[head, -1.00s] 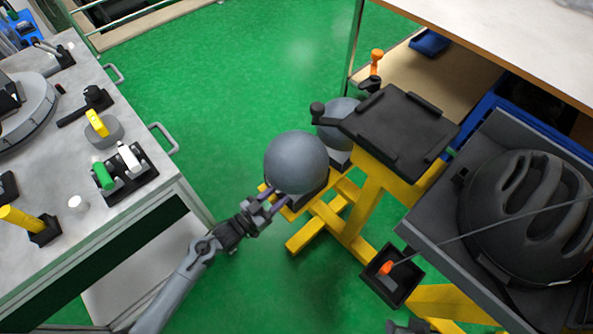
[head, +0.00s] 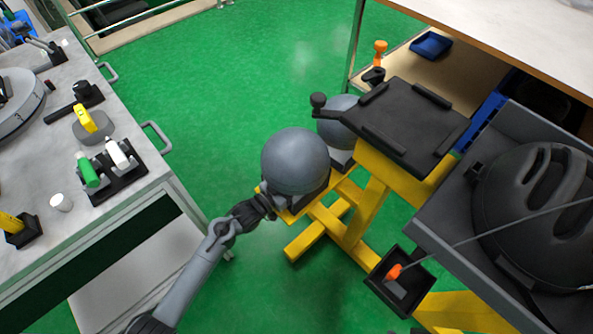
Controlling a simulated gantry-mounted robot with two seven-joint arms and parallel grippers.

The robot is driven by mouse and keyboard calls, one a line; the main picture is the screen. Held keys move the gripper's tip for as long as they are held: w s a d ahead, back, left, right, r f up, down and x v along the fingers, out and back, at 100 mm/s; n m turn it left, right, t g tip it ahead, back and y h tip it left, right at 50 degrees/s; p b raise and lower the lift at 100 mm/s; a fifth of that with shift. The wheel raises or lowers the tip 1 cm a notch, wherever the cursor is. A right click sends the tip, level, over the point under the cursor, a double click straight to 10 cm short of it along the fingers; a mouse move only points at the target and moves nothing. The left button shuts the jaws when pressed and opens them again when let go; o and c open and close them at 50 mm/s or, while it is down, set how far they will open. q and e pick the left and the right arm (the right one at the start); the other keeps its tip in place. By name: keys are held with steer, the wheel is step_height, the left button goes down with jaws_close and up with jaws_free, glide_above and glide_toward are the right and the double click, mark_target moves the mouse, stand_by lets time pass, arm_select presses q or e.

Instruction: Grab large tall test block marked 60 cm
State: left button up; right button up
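No "60 cm" marking can be read on anything in view. A large grey ball (head: 295,160) sits on a low yellow stand (head: 325,218). A second grey ball (head: 340,122) sits behind it, partly hidden by the black plate. My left gripper (head: 270,201) comes in from the lower left and is at the near ball's lower left side. Its fingers are hidden at the ball's edge, so I cannot tell whether they touch it or how far apart they are. My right gripper is not in view.
A grey workbench (head: 120,195) with several small tools stands at the left. At the right are a black plate (head: 415,120) on a yellow post, a black helmet (head: 540,215) on a grey platform and a black box (head: 375,285). The green floor (head: 235,75) is open behind.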

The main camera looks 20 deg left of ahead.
arm_select(q)
steer(key=shift+s, duration=0.1)
steer(key=shift+a, duration=0.1)
jaws_close()
stand_by(1.1)
steer(key=shift+r, duration=0.2)
